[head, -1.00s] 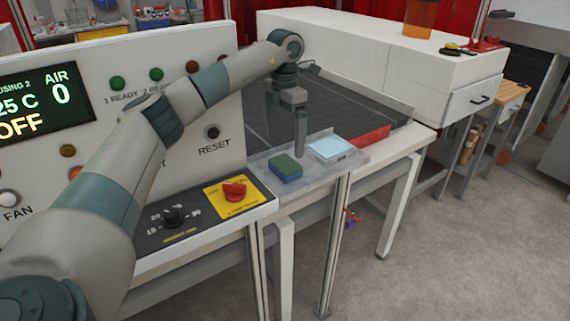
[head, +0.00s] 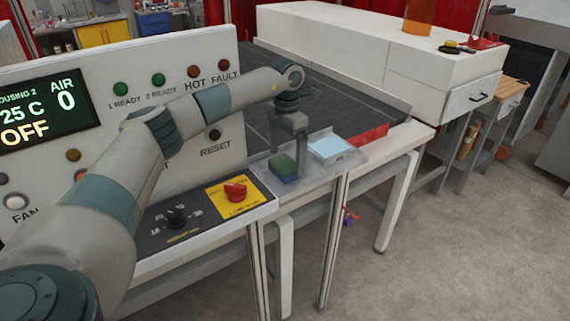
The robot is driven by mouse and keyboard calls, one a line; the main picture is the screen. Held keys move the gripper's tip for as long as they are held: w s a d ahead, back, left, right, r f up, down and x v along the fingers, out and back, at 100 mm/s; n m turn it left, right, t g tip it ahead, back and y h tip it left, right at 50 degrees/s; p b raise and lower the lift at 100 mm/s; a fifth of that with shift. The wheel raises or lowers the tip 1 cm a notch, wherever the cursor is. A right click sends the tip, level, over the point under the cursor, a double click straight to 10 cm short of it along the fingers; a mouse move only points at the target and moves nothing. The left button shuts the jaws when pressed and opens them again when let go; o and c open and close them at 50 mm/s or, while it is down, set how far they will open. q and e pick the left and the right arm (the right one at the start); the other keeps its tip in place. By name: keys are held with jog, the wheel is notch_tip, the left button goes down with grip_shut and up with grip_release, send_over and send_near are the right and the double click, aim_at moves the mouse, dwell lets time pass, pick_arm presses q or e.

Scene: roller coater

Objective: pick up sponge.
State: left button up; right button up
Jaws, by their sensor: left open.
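The sponge (head: 284,168), green on top and blue below, lies on the grey metal shelf at the end of the machine. My left gripper (head: 287,160) points down over the sponge. Its jaws are open, and its fingers overlap the sponge in the picture, one at its left side and one at its right. I cannot tell whether the fingers touch it. My right gripper is not in view.
A light blue pad (head: 328,147) lies on the shelf (head: 312,172) right of the sponge. A red block (head: 371,135) stands behind it.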

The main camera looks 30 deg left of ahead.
pick_arm(q)
jog(key=shift+f, duration=1.1)
jog(key=c, duration=1.1)
